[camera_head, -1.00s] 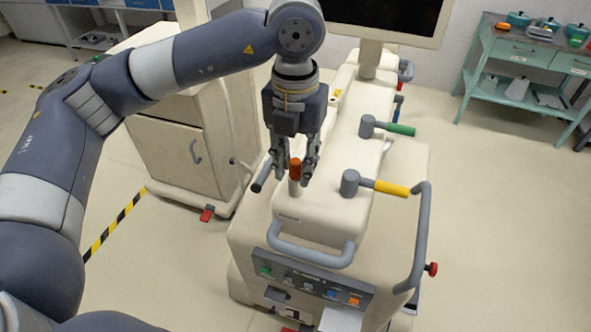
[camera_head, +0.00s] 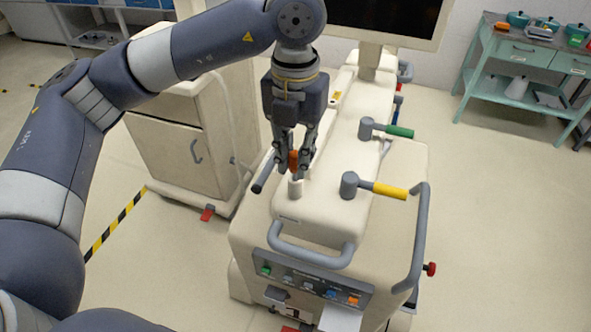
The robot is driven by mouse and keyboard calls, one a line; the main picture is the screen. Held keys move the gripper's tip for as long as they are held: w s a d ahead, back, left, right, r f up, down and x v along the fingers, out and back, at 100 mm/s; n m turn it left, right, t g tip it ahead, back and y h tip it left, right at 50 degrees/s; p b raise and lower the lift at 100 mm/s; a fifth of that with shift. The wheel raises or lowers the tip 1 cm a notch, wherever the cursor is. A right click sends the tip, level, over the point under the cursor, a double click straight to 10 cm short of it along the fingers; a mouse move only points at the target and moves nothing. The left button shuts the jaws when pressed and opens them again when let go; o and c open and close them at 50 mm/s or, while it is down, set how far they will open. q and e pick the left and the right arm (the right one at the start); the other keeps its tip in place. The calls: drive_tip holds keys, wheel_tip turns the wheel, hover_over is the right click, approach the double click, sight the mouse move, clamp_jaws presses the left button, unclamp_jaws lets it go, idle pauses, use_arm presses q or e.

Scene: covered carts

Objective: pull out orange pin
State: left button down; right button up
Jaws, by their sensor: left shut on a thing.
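The orange pin (camera_head: 294,161) is at the front of the cream cart's raised top, above a short pale socket (camera_head: 296,188). My left gripper (camera_head: 296,171) points down from above and is shut on the orange pin, with its fingers on either side of it. The pin is roughly upright and partly hidden by the fingers. I cannot tell whether its lower end is clear of the socket. My right gripper is not in view.
The cream cart (camera_head: 320,213) has a yellow-handled lever (camera_head: 389,190), a green-handled lever (camera_head: 399,131), a grey front handle (camera_head: 310,256) and a side rail (camera_head: 420,235). A monitor (camera_head: 385,16) stands behind. A cabinet (camera_head: 170,155) is left; a green table (camera_head: 520,60) is far right.

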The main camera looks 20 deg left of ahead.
sight(295, 154)
use_arm(q)
drive_tip(key=shift+r+p, duration=0.8)
drive_tip(key=shift+r, duration=1)
